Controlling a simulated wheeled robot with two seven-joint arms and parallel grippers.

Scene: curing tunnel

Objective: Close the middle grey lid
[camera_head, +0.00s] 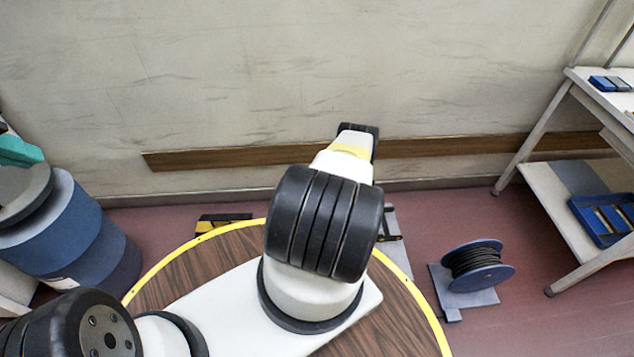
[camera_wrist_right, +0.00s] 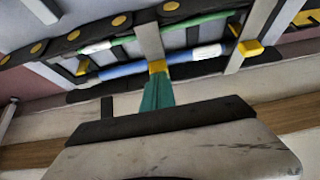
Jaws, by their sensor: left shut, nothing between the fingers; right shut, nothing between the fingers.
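No grey lid can be made out in the head view or the right wrist view.
A round wood-grain tabletop (camera_head: 400,318) with a yellow rim lies under my arm. Blue drums (camera_head: 75,235) stand at the left. A cable reel (camera_head: 475,265) sits on the floor at the right, near a white shelf rack (camera_head: 555,205) with a blue tray (camera_head: 600,215).

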